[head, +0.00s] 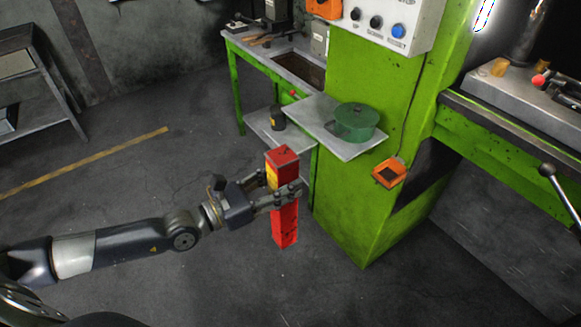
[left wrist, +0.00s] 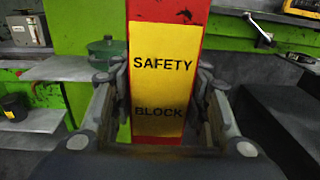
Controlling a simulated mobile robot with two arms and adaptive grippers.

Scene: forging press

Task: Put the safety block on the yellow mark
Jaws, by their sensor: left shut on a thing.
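The safety block (head: 286,222) is a tall red bar with a yellow label. My left gripper (head: 280,195) is shut on it and holds it upright in the air, in front of the green press. In the left wrist view the block (left wrist: 166,12) stands between the two fingers of the left gripper (left wrist: 165,100), and its yellow label reads "SAFETY BLOCK". A yellow and black piece (left wrist: 302,8) shows at the top right of the left wrist view; I cannot tell whether it is the yellow mark. My right gripper is not in view.
The green press column (head: 350,210) stands just right of the block. A grey shelf (head: 310,122) on it carries a green round tin (head: 356,122). An orange box (head: 389,173) is on the column. The press bed (head: 510,120) is at the right.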

